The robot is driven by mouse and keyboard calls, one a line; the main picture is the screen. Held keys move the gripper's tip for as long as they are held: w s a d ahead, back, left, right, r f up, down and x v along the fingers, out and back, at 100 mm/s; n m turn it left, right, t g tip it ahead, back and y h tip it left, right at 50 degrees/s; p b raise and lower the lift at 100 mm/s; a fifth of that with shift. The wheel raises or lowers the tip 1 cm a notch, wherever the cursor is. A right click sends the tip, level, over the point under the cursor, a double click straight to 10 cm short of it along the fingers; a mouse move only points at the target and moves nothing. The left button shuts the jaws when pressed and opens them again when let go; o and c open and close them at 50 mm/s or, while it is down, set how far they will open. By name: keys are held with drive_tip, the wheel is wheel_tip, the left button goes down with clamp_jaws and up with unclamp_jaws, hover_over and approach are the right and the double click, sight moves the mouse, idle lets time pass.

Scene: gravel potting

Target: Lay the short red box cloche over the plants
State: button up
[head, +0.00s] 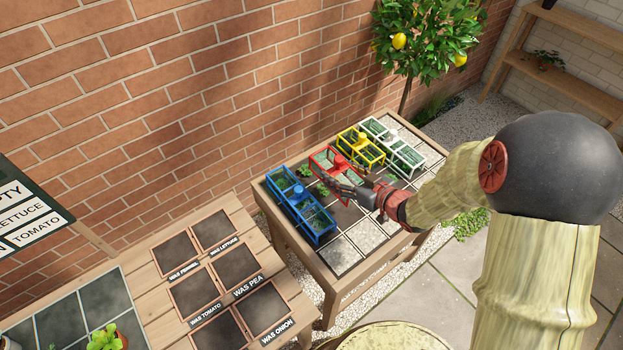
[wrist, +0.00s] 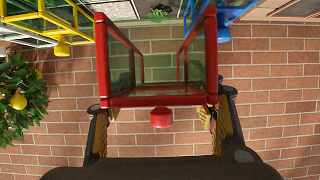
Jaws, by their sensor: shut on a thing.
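The short red box cloche (head: 322,160), with a red frame, clear panes and a red knob, is over the far middle of the planting table, between the blue and yellow cloches. In the wrist view the red cloche (wrist: 155,101) fills the middle, with a finger at each side. My gripper (head: 347,184) is shut on it. I cannot tell whether its lower edge touches the bed. Small green plants (head: 322,189) show beside it in the head view. One plant (wrist: 158,15) shows at the top of the wrist view. My gripper hides part of the cloche.
A long blue cloche (head: 317,222) stands close on the left. A yellow cloche (head: 372,153) and a white cloche (head: 409,157) stand on the right. The table (head: 335,271) has a grid of cells, several bare at the front. A brick wall (head: 170,90) rises behind.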

drive_tip(key=w+a+f+b, duration=0.1)
drive_tip(key=w+f, duration=0.1)
drive_tip(key=w+a+f+b, duration=0.1)
drive_tip(key=w+a+f, duration=0.1)
drive_tip(key=w+f, duration=0.1)
drive_tip(key=w+a+f+b, duration=0.2)
drive_tip(key=w, duration=0.1)
drive_tip(key=shift+w+a+f, duration=0.15)
drive_tip(key=shift+a+f, duration=0.1)
drive_tip(key=shift+f, duration=0.1)
drive_tip(key=shift+w+a+f, duration=0.1)
drive_tip(key=shift+f, duration=0.15)
drive_tip(key=shift+w+a+f+b, duration=0.15)
drive_tip(key=shift+f+b, duration=0.4)
drive_tip(key=shift+f, duration=0.35)
drive_tip(key=shift+w+d+f+b, duration=0.1)
drive_tip(key=shift+f+b, duration=0.4)
drive_tip(key=shift+f, duration=0.35)
drive_tip(key=shift+f, duration=0.15)
drive_tip(key=o, duration=0.9)
drive_tip(key=shift+o, duration=0.6)
